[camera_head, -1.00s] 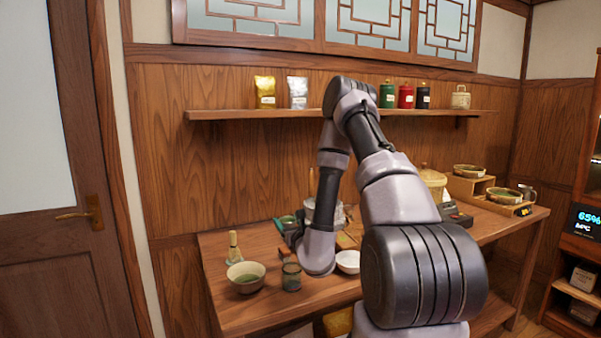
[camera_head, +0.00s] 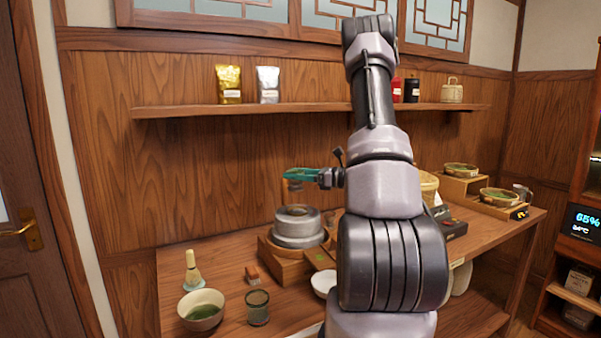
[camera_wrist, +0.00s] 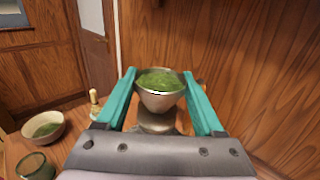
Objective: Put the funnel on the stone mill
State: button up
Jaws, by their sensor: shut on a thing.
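In the wrist view, the metal funnel (camera_wrist: 161,101) is full of green leaf and sits upright between the teal fingers of my gripper (camera_wrist: 159,76). In the head view, my gripper (camera_head: 301,174) is raised above the grey stone mill (camera_head: 297,229), with clear air between them. The funnel is hard to make out in the head view. The mill stands on a wooden base (camera_head: 283,262) on the table. In the wrist view, part of the mill (camera_wrist: 158,123) shows beneath the funnel, mostly hidden by it.
On the table (camera_head: 228,319) are a bowl of green tea (camera_head: 201,312), a whisk on a stand (camera_head: 193,272), a dark cup (camera_head: 257,309), a small brown brush (camera_head: 252,273) and a white bowl (camera_head: 323,283). The wall shelf (camera_head: 220,110) holds pouches and canisters behind the arm.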

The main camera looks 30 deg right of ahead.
jog(key=shift+s+d, duration=0.1)
jog(key=shift+d, duration=0.15)
jog(key=shift+f, duration=3.35)
jog(key=shift+f, duration=0.2)
jog(key=o, duration=1.5)
jog(key=shift+o, duration=0.2)
